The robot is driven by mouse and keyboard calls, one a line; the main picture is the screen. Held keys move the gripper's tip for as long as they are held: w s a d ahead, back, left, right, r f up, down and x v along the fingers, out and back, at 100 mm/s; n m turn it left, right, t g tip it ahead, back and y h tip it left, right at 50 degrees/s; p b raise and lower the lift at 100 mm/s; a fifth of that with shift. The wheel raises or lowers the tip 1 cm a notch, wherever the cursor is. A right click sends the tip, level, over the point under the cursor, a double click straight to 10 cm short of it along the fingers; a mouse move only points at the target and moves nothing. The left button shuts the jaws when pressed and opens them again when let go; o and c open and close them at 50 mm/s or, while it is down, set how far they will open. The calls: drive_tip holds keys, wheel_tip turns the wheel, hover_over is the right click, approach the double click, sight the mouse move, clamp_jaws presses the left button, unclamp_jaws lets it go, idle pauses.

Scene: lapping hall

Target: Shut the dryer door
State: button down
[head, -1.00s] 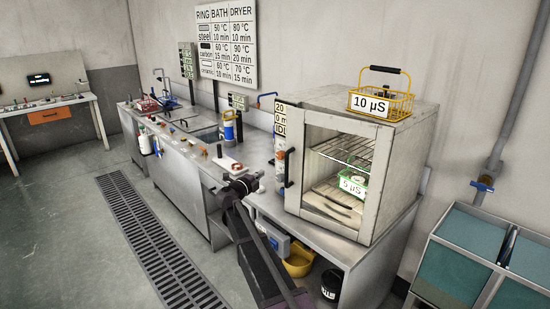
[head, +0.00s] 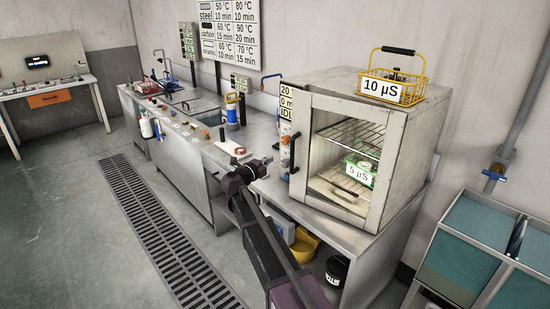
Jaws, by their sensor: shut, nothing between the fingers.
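The dryer (head: 428,125) is a pale metal cabinet on the right end of the steel bench. Its door (head: 391,170) has a pale frame, a large window and a dark upright handle (head: 293,151) on the left side. The door covers the front, closed or nearly so; I cannot tell whether a narrow gap is left at its handle edge. Inside are wire shelves and a green basket (head: 360,171) labelled 5 µS. My gripper (head: 266,163) is dark, shut and empty, left of the handle and a little lower, apart from it. Its fingertips are small and hard to make out.
A yellow basket (head: 395,91) labelled 10 µS stands on the dryer. A yellow bowl (head: 303,249) and a black jar (head: 336,270) sit below. Teal-topped bins (head: 460,262) stand right. The floor left of the bench is open.

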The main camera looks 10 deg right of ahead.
drive_tip(key=x, duration=1.3)
drive_tip(key=shift+d, duration=0.15)
drive_tip(key=w+d+m+g+h, duration=0.2)
drive_tip(key=w+d+g, duration=0.1)
drive_tip(key=w+d, duration=0.3)
drive_tip(key=shift+r+m+h, duration=0.15)
drive_tip(key=shift+m+h, duration=0.15)
drive_tip(key=shift+h, duration=0.1)
drive_tip(key=shift+d, duration=0.15)
drive_tip(key=shift+w, duration=0.1)
approach(300, 140)
drive_tip(key=w+f, duration=0.1)
drive_tip(key=w+a+f, duration=0.1)
drive_tip(key=w+f, duration=0.1)
drive_tip(key=w, duration=0.1)
drive_tip(key=shift+a, duration=0.35)
